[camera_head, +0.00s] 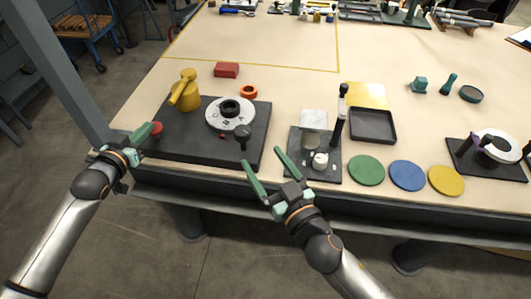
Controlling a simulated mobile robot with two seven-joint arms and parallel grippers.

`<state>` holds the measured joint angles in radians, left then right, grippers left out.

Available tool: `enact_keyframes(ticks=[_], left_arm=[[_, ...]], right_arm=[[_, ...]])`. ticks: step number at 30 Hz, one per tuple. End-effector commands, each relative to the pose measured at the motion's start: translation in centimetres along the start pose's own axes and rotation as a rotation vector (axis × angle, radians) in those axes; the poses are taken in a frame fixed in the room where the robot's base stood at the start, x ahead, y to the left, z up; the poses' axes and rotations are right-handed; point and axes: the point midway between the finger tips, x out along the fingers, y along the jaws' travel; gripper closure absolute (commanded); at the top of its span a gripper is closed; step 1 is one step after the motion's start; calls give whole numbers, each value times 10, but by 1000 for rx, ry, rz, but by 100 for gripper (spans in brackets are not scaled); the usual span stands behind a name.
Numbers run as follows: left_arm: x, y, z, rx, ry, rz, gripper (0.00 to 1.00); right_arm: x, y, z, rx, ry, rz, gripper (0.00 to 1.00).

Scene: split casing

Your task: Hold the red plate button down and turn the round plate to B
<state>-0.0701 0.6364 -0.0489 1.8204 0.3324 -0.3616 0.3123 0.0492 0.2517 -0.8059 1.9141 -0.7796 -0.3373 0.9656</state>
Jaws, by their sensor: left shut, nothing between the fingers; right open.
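A black base plate (185,148) lies near the front left of the table. On it sits a pale round plate (214,116) with a dark hub and small marks that are too small to read. A dark knob (242,131) stands at its front right edge. The red button (157,128) is at the base's left side. My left gripper (149,131) is shut and empty, its tips right beside the red button; I cannot tell whether they touch or press it. My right gripper (264,160) is open and empty, in front and to the right of the round plate.
A yellow valve-like part (184,92) stands on the base behind the button. A red block (226,70) and an orange ring (249,91) lie behind. A small fixture with an upright black handle (338,122) stands right of my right gripper, near green, blue and yellow discs.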

Motion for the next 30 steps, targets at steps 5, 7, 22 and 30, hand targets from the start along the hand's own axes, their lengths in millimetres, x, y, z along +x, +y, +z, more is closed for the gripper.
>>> enact_keyframes(ticks=[5,7,22,30], left_arm=[[-6,0,-24,0,0,0,100],[-20,0,-20,0,0,1,100],[-91,0,-21,0,4,0,100],[-101,0,-22,0,7,1,100]], right_arm=[[0,0,-27,0,0,0,17],[0,0,-24,0,0,0,17],[0,0,-27,0,0,0,17],[0,0,-28,0,0,0,17]])
